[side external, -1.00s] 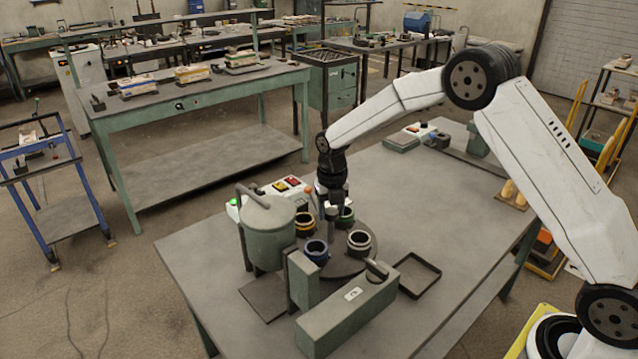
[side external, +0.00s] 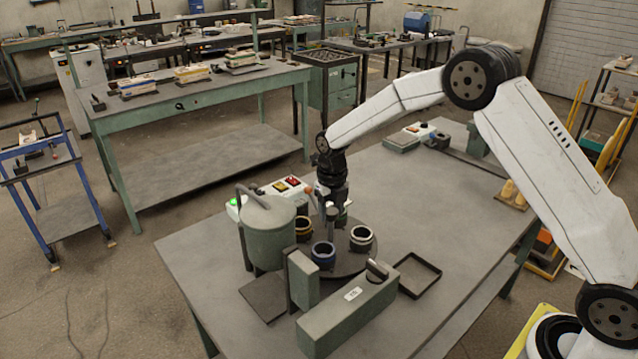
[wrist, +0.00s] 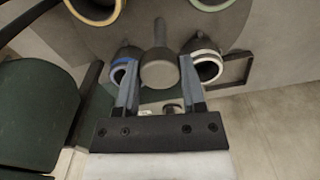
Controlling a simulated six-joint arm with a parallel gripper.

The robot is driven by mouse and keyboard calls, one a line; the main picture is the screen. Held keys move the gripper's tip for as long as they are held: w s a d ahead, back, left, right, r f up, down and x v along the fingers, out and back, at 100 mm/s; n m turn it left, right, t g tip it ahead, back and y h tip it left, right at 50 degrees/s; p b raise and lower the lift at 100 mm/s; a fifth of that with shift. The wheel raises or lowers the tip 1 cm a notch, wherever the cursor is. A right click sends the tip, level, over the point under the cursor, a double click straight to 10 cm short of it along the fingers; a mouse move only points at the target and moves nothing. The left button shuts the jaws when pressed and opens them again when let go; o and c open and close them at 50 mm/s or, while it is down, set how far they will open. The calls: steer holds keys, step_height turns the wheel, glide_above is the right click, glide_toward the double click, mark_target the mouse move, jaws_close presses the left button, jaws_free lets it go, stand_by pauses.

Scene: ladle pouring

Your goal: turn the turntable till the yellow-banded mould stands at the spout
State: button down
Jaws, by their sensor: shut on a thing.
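The dark round turntable (side external: 348,268) carries cup-like moulds. The yellow-banded mould (side external: 304,229) stands at its left, close beside the grey-green pot (side external: 268,232); it shows at the upper left of the wrist view (wrist: 95,10). The blue-banded mould (side external: 323,256) is at the front and the white-banded mould (side external: 361,239) at the right. A green-banded mould (wrist: 210,3) shows at the wrist view's top edge. My gripper (side external: 332,214) points down over the turntable, shut on a grey round-topped peg (wrist: 160,71). The pot's spout is not clearly visible.
A green box (side external: 345,315) and an upright green block (side external: 303,278) stand in front of the turntable. A black open tray (side external: 418,274) lies to its right. A control box with coloured buttons (side external: 288,184) is behind. The bench's right side is largely clear.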

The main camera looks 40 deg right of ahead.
steer(key=shift+r, duration=0.1)
steer(key=shift+c, duration=0.9)
jaws_free()
steer(key=shift+r, duration=3.9)
